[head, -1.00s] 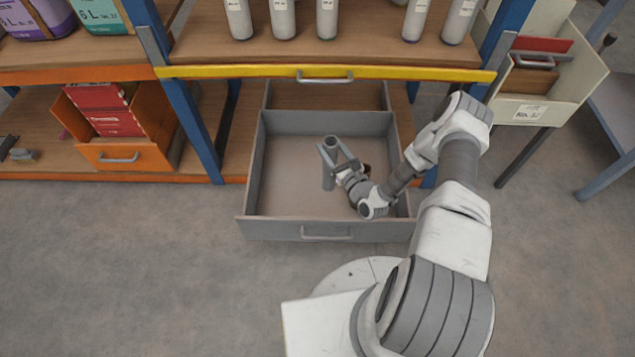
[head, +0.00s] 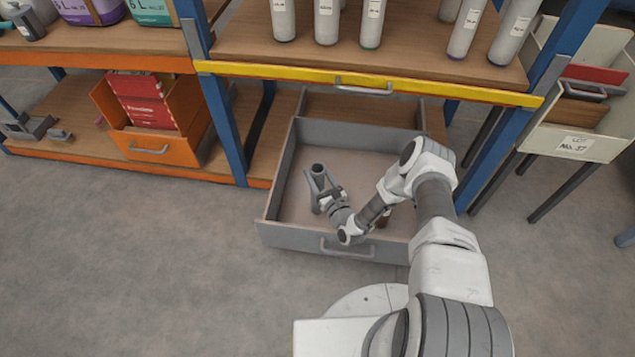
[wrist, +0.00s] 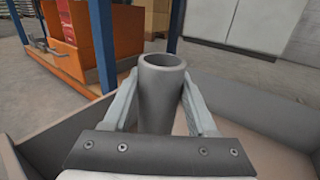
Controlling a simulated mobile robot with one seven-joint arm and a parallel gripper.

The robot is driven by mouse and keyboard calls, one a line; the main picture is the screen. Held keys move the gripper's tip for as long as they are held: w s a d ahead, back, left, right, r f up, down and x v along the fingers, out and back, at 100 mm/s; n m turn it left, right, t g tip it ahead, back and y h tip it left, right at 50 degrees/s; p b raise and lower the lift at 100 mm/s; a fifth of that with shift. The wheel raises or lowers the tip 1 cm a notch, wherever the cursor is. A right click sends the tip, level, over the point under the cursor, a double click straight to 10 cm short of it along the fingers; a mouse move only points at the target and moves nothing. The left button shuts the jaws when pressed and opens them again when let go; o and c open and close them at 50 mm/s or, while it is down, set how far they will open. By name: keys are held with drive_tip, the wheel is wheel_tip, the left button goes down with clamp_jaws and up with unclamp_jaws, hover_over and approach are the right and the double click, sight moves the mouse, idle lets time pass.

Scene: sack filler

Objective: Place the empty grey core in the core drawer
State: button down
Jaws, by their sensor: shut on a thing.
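The grey core (head: 318,170) is a hollow grey tube, upright, with an open top end. My gripper (head: 322,190) is shut on it, one finger on each side. In the wrist view the core (wrist: 162,95) stands between the two fingers of my gripper (wrist: 160,110). The core drawer (head: 290,235) is a grey, pulled-out drawer low under the shelf. The core and gripper are inside its walls, towards the left. In the wrist view the drawer wall (wrist: 265,115) is around the core. The core's lower end is hidden, so I cannot tell whether it touches the drawer floor.
A yellow-edged shelf (head: 370,83) with several labelled grey-white cylinders stands above the drawer. An orange bin (head: 150,148) with red packs sits on the low shelf at left. A cream holder (head: 570,140) stands at right. Blue posts (head: 222,130) flank the drawer. Floor in front is clear.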

sight(320, 186)
drive_tip(key=shift+f+b, duration=0.7)
drive_tip(key=shift+f, duration=1.2)
drive_tip(key=shift+c, duration=1)
unclamp_jaws()
drive_tip(key=shift+s, duration=0.1)
